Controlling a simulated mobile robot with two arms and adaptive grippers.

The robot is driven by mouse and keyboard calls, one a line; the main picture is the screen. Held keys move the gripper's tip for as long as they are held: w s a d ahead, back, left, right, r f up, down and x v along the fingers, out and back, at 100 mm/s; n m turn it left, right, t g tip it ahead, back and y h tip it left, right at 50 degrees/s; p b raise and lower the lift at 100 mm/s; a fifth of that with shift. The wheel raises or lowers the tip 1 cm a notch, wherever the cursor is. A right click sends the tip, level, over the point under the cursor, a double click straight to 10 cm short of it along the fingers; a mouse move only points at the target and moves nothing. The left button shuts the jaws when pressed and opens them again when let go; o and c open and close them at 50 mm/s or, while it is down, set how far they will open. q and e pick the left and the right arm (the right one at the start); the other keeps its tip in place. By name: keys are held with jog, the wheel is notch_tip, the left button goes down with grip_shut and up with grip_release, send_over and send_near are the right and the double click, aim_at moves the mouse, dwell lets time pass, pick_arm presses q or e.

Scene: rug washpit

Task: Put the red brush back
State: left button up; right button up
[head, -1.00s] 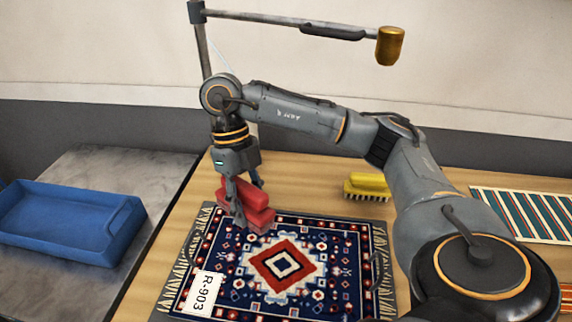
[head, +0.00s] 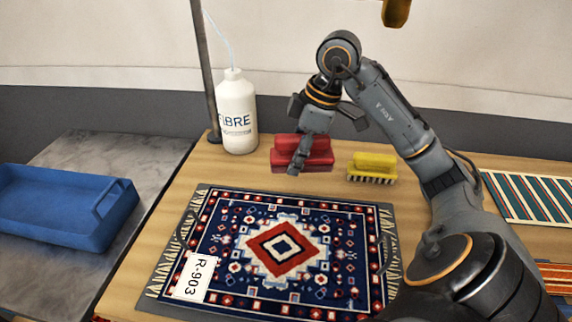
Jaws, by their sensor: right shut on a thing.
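The red brush (head: 318,150) is at the back of the wooden table, behind the patterned rug and just left of the yellow brush (head: 373,167). My right gripper (head: 296,160) is shut on the red brush from above, and its fingers hide part of it. The brush looks level and close to the tabletop; I cannot tell if it touches. The yellow brush stands bristles down, a small gap away. My left gripper is not in view.
A white bottle (head: 237,112) labelled FIBRE stands left of the red brush, by a grey post (head: 206,75). The blue patterned rug (head: 225,215) with tag R-903 (head: 194,277) fills the table's middle. A blue tray (head: 65,233) lies on the grey surface at left. A striped rug (head: 530,197) lies at right.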

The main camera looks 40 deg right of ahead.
jog(key=shift+d+m, duration=0.4)
jog(key=shift+m, duration=0.4)
jog(key=w+d+f, duration=0.2)
jog(key=w+f, duration=0.1)
jog(key=w+d+f+p, duration=0.1)
jog(key=w+d+f, duration=0.1)
jog(key=w, duration=0.2)
jog(key=w+d+f, duration=0.2)
jog(key=w+f, duration=0.1)
jog(key=w, duration=0.1)
jog(key=shift+w+f+p, duration=0.25)
jog(key=shift+f+p, duration=0.05)
jog(key=shift+f, duration=0.05)
jog(key=shift+w+d+f, duration=0.15)
jog(key=shift+w+f, duration=0.3)
jog(key=shift+f, duration=1.65)
jog(key=shift+f, duration=0.1)
jog(key=o, duration=1.2)
